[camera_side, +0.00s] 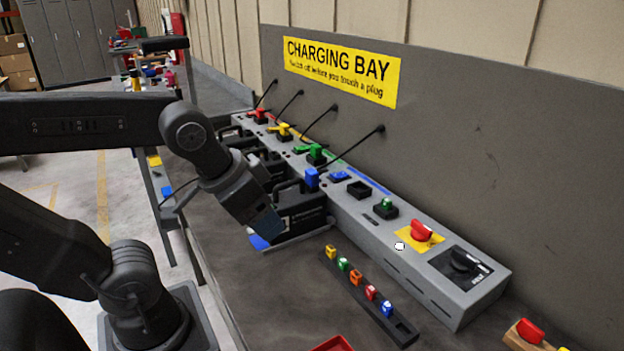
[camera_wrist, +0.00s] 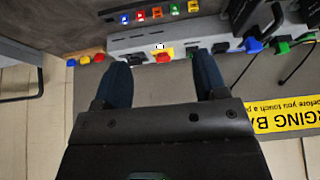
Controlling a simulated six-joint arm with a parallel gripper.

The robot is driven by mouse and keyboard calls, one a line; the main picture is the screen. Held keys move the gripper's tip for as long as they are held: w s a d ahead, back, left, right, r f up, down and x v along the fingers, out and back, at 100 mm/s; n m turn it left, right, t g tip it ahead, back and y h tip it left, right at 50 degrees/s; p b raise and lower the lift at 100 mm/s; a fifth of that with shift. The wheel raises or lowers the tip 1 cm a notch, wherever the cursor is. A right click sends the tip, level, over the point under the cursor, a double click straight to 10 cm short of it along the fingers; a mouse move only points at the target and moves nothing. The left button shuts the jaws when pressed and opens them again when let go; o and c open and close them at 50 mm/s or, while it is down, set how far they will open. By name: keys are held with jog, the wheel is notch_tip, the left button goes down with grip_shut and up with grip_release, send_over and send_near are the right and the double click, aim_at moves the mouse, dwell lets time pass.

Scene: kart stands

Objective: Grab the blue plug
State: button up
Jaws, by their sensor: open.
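The blue plug (camera_side: 312,178) stands upright in the grey charging console (camera_side: 455,312), at the blue-marked place beside the green plug (camera_side: 316,154). A black cable rises nearby to the wall panel. In the wrist view the blue plug (camera_wrist: 253,45) is at the upper right, outside my fingers. My gripper (camera_side: 264,222) is in front of the console, left of and nearer the camera than the blue plug, and apart from it. In the wrist view my gripper (camera_wrist: 161,62) has its two dark blue fingers spread with nothing held between them.
Red (camera_side: 262,117) and yellow (camera_side: 284,131) plugs stand farther along the console. A red knob (camera_side: 421,229) on a yellow plate and a black rotary switch (camera_side: 464,261) sit at its near end. Black battery packs line its front. A rack of small coloured pieces (camera_side: 390,322) lies before it.

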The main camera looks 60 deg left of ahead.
jog(key=w+a+r+g, duration=0.2)
jog(key=w+a+r, duration=0.3)
jog(key=w, duration=0.4)
jog(key=g, duration=0.4)
send_over(310, 171)
notch_tip(310, 171, down, 3)
jog(key=f, duration=0.7)
jog(key=shift+s+a+f, duration=0.2)
jog(key=shift+a+f, duration=0.15)
jog(key=shift+f, duration=0.05)
jog(key=shift+w+d+f, duration=0.1)
jog(key=shift+d+f, duration=0.1)
jog(key=shift+f, duration=1.15)
jog(key=shift+w+d+f, duration=0.1)
jog(key=shift+d+f, duration=0.1)
jog(key=shift+f, duration=1.15)
jog(key=c, duration=1)
